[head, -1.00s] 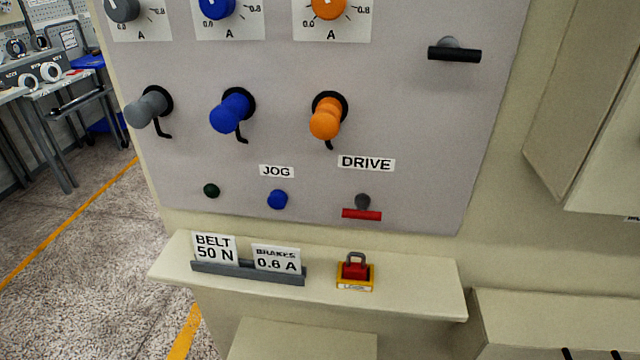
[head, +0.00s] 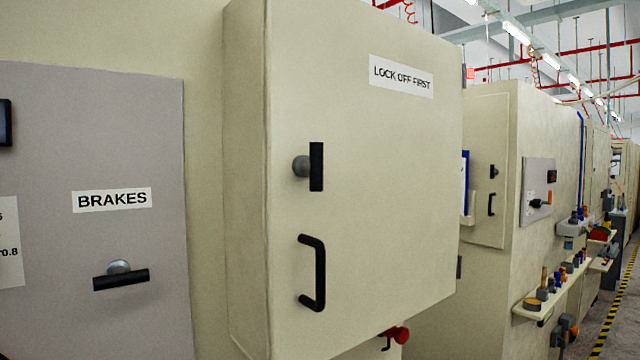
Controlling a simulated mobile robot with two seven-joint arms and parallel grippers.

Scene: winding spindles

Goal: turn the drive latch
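The drive latch is not in the head view now. In view is a grey panel (head: 60,270) at the left with a BRAKES label (head: 111,199) and a black T-handle (head: 121,276) lying nearly level. Right of it a cream cabinet door (head: 380,200) labelled LOCK OFF FIRST (head: 401,76) bears a black latch handle (head: 316,166) standing upright and a black pull handle (head: 313,272) below it. The door looks shut. Neither of my grippers shows.
A red knob (head: 398,334) sticks out below the cabinet. Further right stand more cream machines (head: 545,130) with small shelves of parts (head: 555,285). A floor aisle with a yellow-black stripe (head: 610,310) runs along the far right.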

